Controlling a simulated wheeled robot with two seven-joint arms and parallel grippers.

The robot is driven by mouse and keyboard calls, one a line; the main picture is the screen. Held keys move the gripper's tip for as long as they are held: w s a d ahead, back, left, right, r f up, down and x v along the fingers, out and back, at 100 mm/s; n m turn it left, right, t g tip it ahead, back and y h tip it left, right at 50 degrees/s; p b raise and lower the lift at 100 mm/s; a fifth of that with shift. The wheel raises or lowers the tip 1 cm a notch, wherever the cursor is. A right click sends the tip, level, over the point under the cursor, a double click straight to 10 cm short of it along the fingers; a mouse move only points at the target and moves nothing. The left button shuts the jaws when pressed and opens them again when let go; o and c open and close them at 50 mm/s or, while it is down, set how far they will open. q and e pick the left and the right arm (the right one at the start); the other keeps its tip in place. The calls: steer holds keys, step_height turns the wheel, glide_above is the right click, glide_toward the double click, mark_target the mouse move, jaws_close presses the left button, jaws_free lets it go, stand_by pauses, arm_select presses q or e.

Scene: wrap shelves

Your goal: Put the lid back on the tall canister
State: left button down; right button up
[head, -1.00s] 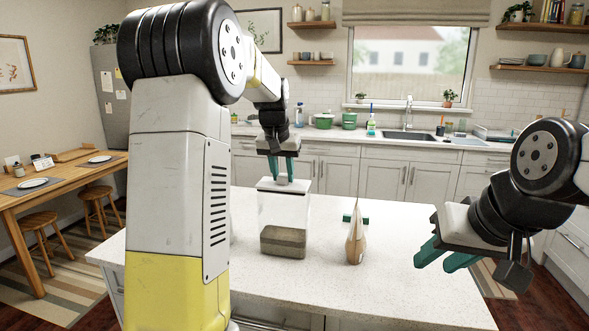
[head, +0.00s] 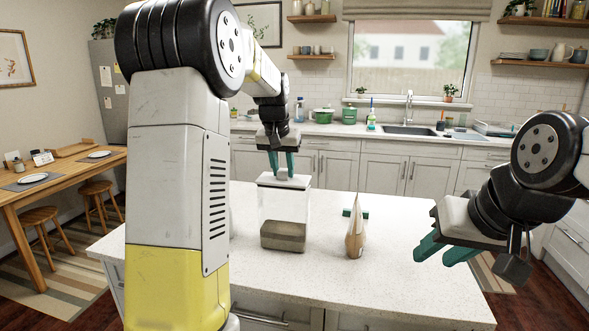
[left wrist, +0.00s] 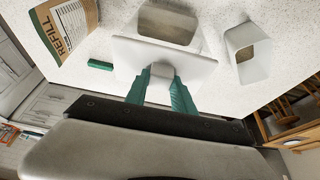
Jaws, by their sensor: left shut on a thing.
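The tall canister (head: 285,208) is clear and square, stands upright on the island and has a dark grey-brown fill at its bottom. My left gripper (head: 283,165) is above it, shut on the knob of the white lid (head: 284,181). The lid is level at the canister's mouth in the head view; I cannot tell whether it is seated or slightly above. In the left wrist view the fingers pinch the knob of the lid (left wrist: 190,66), and the fill end of the canister (left wrist: 168,24) shows past the lid's edge. My right gripper (head: 445,250) is open and empty at right.
A paper refill bag (head: 356,235) stands right of the canister, with a small green piece (head: 360,213) behind it. A white open container (left wrist: 246,52) shows in the left wrist view; my arm mostly hides that area in the head view. The island's right side is clear.

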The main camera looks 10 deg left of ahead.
mark_target(283, 171)
arm_select(q)
steer(key=shift+f, duration=0.65)
stand_by(0.9)
steer(key=shift+c, duration=2.1)
jaws_free()
steer(key=shift+r, duration=0.1)
steer(key=shift+r, duration=3.45)
